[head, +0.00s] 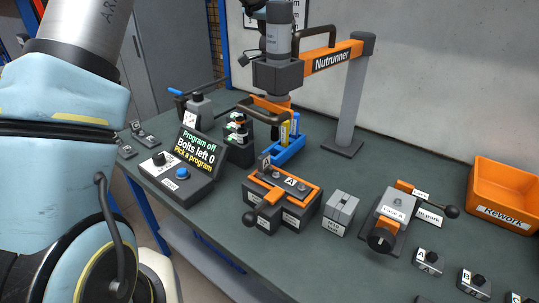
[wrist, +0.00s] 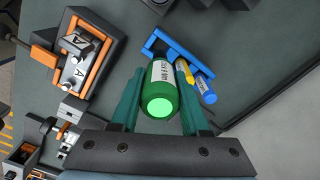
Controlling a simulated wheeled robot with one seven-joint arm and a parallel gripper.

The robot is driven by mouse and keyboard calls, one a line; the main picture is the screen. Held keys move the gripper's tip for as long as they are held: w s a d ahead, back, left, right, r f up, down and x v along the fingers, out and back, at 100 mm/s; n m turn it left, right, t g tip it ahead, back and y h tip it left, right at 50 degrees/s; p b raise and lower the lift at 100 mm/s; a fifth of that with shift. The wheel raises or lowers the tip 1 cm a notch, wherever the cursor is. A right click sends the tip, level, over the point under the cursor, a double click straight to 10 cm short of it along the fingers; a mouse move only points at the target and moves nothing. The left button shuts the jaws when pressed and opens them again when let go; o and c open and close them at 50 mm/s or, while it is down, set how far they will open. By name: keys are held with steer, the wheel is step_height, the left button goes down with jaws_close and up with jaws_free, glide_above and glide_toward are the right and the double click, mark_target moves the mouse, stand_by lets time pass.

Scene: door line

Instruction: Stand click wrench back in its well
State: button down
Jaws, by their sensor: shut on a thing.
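In the wrist view my gripper (wrist: 160,82) is shut on a green-handled tool (wrist: 160,103), which I take to be the click wrench. Its bright green round end faces the camera, and a white label wraps its far part. A blue rack (wrist: 151,44) lies beyond the fingers, holding a yellow-handled (wrist: 184,72) and a blue-handled tool (wrist: 206,90) to the right of the green one. I cannot tell whether the green tool's hidden lower end is in a well. In the head view the blue rack (head: 286,154) stands behind fixture A; I cannot make out my gripper there.
The Nutrunner stand (head: 347,95) rises beside the rack, its tool hanging over that area. The orange fixture A (head: 283,197) is in front. A program box (head: 178,178) stands at left, the Rework bin (head: 505,195) at right. Bare bench lies between the rack and the bin.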

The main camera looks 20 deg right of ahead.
mark_target(274, 130)
step_height(274, 130, down, 8)
steer(key=shift+a+f+p, duration=0.1)
steer(key=shift+f+p, duration=0.15)
steer(key=shift+p, duration=0.85)
steer(key=shift+f, duration=0.15)
steer(key=shift+c, duration=2)
jaws_free()
